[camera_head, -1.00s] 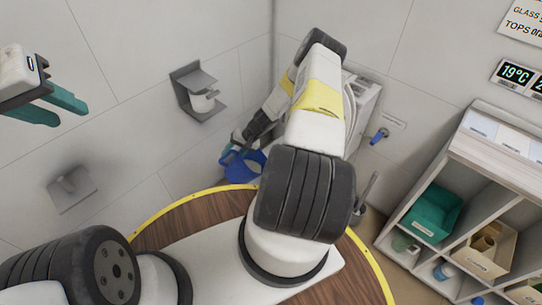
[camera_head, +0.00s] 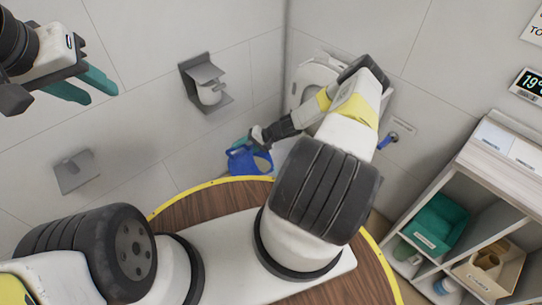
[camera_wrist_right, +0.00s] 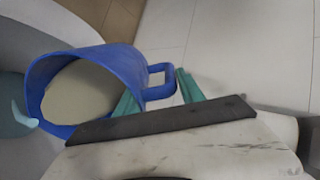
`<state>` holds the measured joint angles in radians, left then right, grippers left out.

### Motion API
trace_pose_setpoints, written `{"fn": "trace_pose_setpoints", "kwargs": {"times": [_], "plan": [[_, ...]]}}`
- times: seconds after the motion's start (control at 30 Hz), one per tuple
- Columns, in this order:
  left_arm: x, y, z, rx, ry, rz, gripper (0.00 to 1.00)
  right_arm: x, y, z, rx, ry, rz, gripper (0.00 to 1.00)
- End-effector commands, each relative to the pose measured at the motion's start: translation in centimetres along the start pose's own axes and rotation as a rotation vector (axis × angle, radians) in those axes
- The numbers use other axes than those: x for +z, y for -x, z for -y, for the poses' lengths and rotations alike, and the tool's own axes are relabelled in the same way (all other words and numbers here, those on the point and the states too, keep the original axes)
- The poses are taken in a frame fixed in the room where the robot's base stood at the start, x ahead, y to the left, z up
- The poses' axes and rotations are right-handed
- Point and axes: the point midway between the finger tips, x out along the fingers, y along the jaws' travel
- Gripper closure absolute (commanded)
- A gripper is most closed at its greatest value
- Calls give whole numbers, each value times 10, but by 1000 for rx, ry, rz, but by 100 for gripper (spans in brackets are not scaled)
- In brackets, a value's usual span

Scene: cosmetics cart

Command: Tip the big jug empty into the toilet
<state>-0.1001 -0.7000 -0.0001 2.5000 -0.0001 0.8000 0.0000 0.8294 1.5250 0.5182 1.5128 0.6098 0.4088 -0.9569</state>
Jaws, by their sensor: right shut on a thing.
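The big blue jug (camera_head: 250,162) is low by the wall in the head view, partly behind my right gripper (camera_head: 247,143). In the right wrist view the jug (camera_wrist_right: 115,65) shows its open mouth, with pale beige contents inside. My right gripper (camera_wrist_right: 158,92) is shut on the jug's handle, a teal finger on each side. The white toilet (camera_head: 316,82) stands in the corner, largely hidden behind my right arm; its bowl opening is not clear there. My left gripper (camera_head: 85,87) is open and empty, raised at the upper left, far from the jug.
A paper holder (camera_head: 206,84) and a grey wall fitting (camera_head: 76,172) are on the left wall. A blue-handled valve (camera_head: 388,141) is right of the toilet. A shelf unit (camera_head: 470,165) with bins stands at right. A yellow-edged round wooden surface (camera_head: 190,212) lies below my arms.

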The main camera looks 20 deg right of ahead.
Motion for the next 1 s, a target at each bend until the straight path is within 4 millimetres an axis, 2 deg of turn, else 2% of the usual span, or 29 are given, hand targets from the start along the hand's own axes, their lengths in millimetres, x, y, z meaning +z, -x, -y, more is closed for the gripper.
{"fn": "trace_pose_setpoints", "kwargs": {"times": [1.0], "plan": [[0, 0, 0, 0, 0, 0, 64, 0, -6, 7, -64, 4, 5, 100]]}}
